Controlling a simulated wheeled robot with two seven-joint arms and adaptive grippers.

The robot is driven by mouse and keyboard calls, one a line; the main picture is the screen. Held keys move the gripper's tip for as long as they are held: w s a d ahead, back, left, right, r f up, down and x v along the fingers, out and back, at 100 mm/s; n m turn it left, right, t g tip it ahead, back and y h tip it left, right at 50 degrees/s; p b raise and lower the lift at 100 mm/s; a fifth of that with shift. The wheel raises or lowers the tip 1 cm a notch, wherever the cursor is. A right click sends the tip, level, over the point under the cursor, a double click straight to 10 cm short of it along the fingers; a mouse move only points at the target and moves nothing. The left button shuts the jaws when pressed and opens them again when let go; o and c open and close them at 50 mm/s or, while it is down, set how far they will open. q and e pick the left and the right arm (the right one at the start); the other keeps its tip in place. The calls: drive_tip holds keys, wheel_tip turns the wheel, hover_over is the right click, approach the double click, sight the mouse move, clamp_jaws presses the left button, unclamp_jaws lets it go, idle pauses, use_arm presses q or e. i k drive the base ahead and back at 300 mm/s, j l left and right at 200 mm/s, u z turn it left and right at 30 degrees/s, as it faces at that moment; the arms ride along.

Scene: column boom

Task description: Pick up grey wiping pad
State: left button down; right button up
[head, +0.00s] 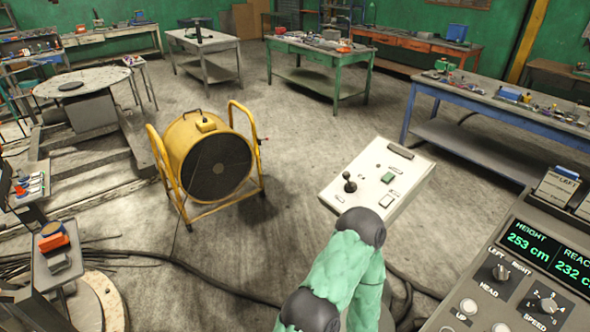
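I cannot make out a grey wiping pad for certain. A small grey stand (45,277) at the lower left bears an orange-red block (54,243), a tan round piece (52,229) and a small greyish piece (59,262). The greyish piece is too small to identify. One of my arms, in a pale green sleeve, rises from the bottom centre to a dark joint beside a control box. Neither of my grippers shows.
A pale control box (377,180) with a joystick stands just beyond my arm. A console (535,265) reads height 253 cm and reach 232 cm. A yellow drum fan (208,153) stands centre left. Workbenches line the back. Dark cables cross the floor; the middle floor is open.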

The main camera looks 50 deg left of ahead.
sight(60, 263)
drive_tip(key=u, duration=3.65)
drive_tip(key=z, duration=0.7)
drive_tip(key=i+z, duration=0.15)
drive_tip(key=i, duration=2.45)
drive_tip(key=u, duration=1.5)
